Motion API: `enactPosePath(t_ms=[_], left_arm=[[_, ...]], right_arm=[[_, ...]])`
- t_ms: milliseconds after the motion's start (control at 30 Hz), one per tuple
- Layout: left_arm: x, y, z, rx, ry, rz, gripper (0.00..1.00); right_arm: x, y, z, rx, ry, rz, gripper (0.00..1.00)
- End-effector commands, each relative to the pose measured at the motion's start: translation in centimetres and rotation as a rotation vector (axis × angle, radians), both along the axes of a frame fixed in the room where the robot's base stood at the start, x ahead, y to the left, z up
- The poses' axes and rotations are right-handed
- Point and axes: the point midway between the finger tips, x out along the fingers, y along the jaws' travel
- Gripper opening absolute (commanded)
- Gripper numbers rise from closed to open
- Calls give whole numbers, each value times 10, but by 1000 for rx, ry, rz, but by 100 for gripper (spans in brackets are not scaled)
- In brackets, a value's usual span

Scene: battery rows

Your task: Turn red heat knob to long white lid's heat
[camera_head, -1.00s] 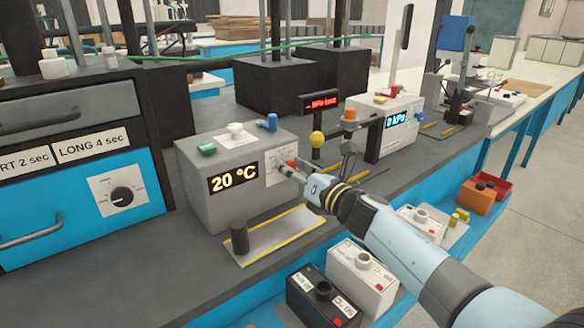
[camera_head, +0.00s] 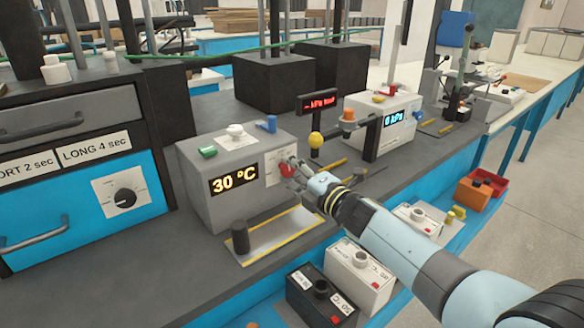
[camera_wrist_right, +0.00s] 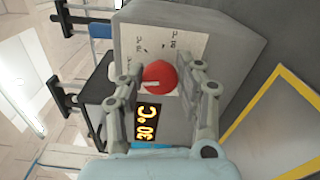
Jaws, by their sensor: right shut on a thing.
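The red heat knob (camera_wrist_right: 159,75) is on the dial panel of the grey heater box (camera_head: 214,209). It also shows in the head view (camera_head: 287,168), partly behind my fingers. The heater's display (camera_head: 234,179) reads 30 °C. My right gripper (camera_head: 291,172) is shut on the knob, with one finger on each side of it in the wrist view (camera_wrist_right: 159,82). The knob has a pale pointer mark; the dial's small print is too small to read surely. White batteries (camera_head: 359,277) with round lids stand in the lower tray. My left gripper is not in view.
A black battery (camera_head: 318,297) stands beside the white one. A yellow-edged plate (camera_head: 272,237) with a dark cylinder (camera_head: 240,238) lies before the heater. A yellow ball (camera_head: 315,140) and a kPa box (camera_head: 385,120) are to the right.

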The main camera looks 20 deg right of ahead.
Motion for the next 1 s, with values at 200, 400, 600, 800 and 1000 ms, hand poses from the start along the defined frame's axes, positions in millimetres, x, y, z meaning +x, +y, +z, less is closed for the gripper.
enactPosePath(t_ms=[200, 400, 600, 800, 1000], left_arm=[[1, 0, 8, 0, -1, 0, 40], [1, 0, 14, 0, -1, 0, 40], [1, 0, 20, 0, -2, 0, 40], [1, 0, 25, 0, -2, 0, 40], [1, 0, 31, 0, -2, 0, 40]], right_arm=[[0, 0, -1, 193, 73, -1, 3], [-1, 0, -2, 372, 139, -2, 3], [-1, 0, -3, 550, 203, -3, 3], [-1, 0, -4, 727, 268, -3, 3], [-1, 0, -4, 906, 334, -3, 3]])
